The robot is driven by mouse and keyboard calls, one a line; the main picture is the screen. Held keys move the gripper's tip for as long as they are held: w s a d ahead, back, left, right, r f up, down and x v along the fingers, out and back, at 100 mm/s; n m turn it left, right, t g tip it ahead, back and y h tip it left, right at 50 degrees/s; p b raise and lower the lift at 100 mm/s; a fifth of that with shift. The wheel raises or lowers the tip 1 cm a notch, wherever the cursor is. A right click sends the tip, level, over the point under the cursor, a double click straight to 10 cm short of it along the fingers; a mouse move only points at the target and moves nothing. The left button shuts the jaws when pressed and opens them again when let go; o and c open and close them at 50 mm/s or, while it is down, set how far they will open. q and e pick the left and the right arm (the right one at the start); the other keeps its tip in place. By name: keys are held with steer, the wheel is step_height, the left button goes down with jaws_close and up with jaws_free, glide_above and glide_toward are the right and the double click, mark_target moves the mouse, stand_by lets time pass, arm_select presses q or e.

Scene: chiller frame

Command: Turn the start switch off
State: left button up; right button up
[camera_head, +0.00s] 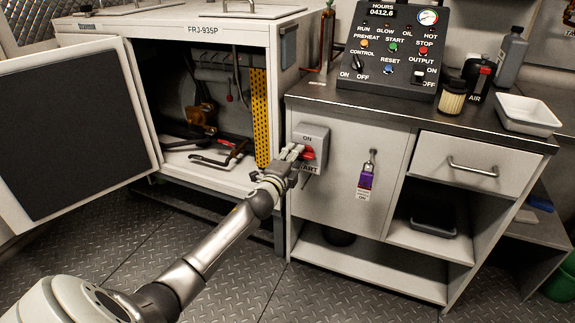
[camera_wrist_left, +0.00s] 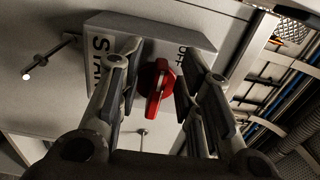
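The start switch is a grey box (camera_head: 317,134) with a red rotary knob (camera_head: 308,153) on the front of the cabinet below the counter. My left gripper (camera_head: 290,153) is at the box, just left of the knob in that view. In the left wrist view the gripper (camera_wrist_left: 156,75) is open, with one finger on each side of the red knob (camera_wrist_left: 157,86). Gaps show between the knob and both fingers. My right gripper is not in view.
A control panel (camera_head: 393,45) stands on the counter (camera_head: 365,100). A purple lock with a tag (camera_head: 365,180) hangs on the cabinet door right of the switch. An open cabinet door (camera_head: 75,125) is at the left. A white tray (camera_head: 528,113) sits at the right.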

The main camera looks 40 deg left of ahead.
arm_select(q)
steer(key=v, duration=1.1)
steer(key=shift+s, duration=0.35)
